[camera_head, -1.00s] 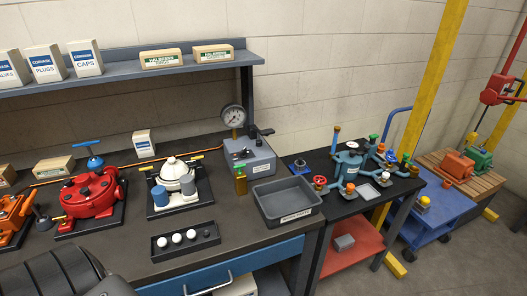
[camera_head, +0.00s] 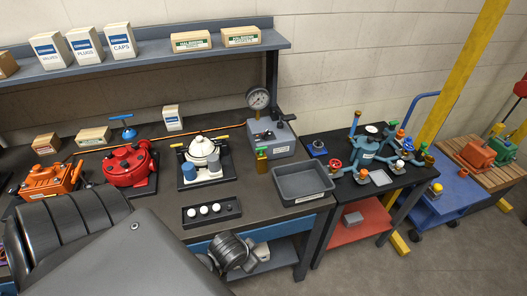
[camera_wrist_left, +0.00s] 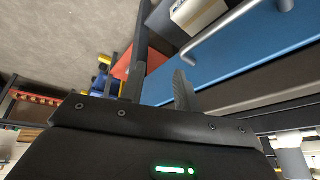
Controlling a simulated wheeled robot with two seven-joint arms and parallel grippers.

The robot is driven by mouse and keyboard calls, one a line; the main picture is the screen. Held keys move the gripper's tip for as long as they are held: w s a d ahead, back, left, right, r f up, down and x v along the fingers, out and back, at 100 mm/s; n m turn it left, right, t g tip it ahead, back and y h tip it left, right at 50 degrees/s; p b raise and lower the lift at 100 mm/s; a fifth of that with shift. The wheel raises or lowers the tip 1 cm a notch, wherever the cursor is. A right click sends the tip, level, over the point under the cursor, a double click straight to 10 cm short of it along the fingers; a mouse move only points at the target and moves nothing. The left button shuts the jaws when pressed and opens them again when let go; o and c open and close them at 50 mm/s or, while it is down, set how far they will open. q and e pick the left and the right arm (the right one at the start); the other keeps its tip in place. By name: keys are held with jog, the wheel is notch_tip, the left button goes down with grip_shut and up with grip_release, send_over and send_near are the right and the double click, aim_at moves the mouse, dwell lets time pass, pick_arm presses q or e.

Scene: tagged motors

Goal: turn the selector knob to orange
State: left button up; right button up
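A grey box with a round pressure gauge (camera_head: 258,98) stands at the back right of the bench. A small dark knob or lever (camera_head: 265,134) sits on the grey box (camera_head: 284,149); I take it as the selector knob, but its pointer and any colour marks are too small to read. My left arm fills the lower left of the head view, well short of the box; its fingertips are hidden there. In the left wrist view my left gripper (camera_wrist_left: 159,82) has its two fingers apart with nothing between them, near the blue drawer front (camera_wrist_left: 240,50). My right gripper is not in view.
A grey tray (camera_head: 303,197) and a brass piece with a green top (camera_head: 262,160) stand before the box. A white-domed unit (camera_head: 201,148), a red motor (camera_head: 128,167) and a dark holder with several balls (camera_head: 211,221) are on the bench. A second table (camera_head: 345,190) adjoins at right.

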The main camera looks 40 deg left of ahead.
aim_at(264, 133)
pick_arm(q)
jog(key=w+a+r+t, duration=0.1)
jog(key=w+a+r, duration=0.2)
jog(key=w+a, duration=0.1)
jog(key=w+a+r+n+t+y, duration=0.1)
jog(key=w+a+r+t, duration=0.1)
jog(key=w+a+r, duration=0.2)
jog(key=w+a+r+t, duration=0.2)
jog(key=w+a+r, duration=0.2)
jog(key=w, duration=0.5)
jog(key=shift+w+a+n+y+p, duration=0.1)
jog(key=shift+a+n+y+p, duration=0.25)
jog(key=shift+a, duration=0.35)
jog(key=shift+w+a+r+n+t, duration=0.95)
jog(key=shift+w+a+r+t, duration=0.85)
jog(key=shift+w+a+r, duration=2.45)
jog(key=x, duration=0.3)
jog(key=p+x, duration=0.1)
jog(key=x, duration=0.3)
jog(key=p+x, duration=0.1)
jog(key=x, duration=0.3)
jog(key=shift+s+f, duration=0.2)
jog(key=shift+f, duration=0.05)
jog(key=shift+c, duration=0.3)
grip_shut()
